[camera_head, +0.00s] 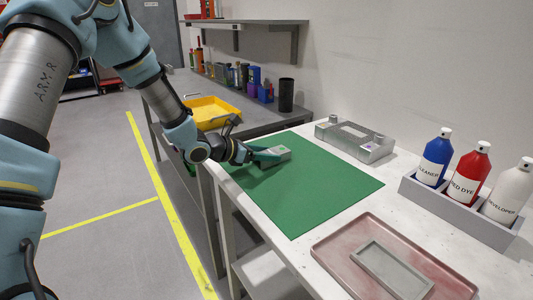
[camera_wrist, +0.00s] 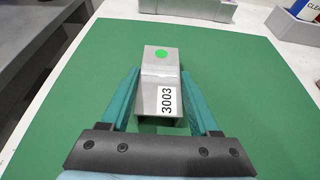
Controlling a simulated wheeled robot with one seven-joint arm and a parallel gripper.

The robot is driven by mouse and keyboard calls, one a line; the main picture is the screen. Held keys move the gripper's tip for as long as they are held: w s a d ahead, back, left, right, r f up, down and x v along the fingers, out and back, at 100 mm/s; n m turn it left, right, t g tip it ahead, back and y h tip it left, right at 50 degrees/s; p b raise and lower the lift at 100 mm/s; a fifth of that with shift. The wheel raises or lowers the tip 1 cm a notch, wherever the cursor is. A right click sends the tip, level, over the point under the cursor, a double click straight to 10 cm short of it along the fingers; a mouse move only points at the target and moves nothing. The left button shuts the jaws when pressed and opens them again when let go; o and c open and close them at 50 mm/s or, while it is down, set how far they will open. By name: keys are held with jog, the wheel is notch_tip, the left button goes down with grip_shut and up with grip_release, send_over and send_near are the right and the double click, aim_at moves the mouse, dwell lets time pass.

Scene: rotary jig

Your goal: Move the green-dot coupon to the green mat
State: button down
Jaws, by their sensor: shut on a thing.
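The green-dot coupon (camera_wrist: 161,80) is a grey metal block with a green dot on its far end and a white label reading 3003. My gripper (camera_wrist: 160,95) is shut on it, one teal finger along each side. In the head view the coupon (camera_head: 279,153) shows at the tip of my gripper (camera_head: 268,156), over the far part of the green mat (camera_head: 310,190). The mat lies flat on the white table. I cannot tell whether the coupon touches the mat or is just above it.
A grey metal fixture (camera_head: 355,139) stands behind the mat. A grey rack (camera_head: 455,206) holds blue, red and white bottles at right. A pinkish tray (camera_head: 335,250) with a grey frame is in front. A yellow tray (camera_head: 212,112) sits on the far bench. Most of the mat is bare.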

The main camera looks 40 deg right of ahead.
jog(key=shift+f, duration=0.1)
jog(key=shift+c, duration=0.6)
grip_release()
jog(key=shift+a+r, duration=0.1)
jog(key=shift+r, duration=0.1)
jog(key=b+v, duration=0.2)
jog(key=v, duration=0.9)
jog(key=shift+a, duration=0.4)
jog(key=s+a+m+t+y, duration=0.1)
jog(key=a+m+y, duration=0.5)
jog(key=a, duration=1.3)
jog(key=s+a+f+m+t+y, duration=0.1)
jog(key=s+a+m+y, duration=0.1)
jog(key=a+m+y, duration=0.5)
jog(key=a+m, duration=0.5)
jog(key=a, duration=0.7)
jog(key=shift+s+a+f+m, duration=0.2)
jog(key=shift+s+a+m, duration=0.1)
jog(key=shift+s, duration=0.1)
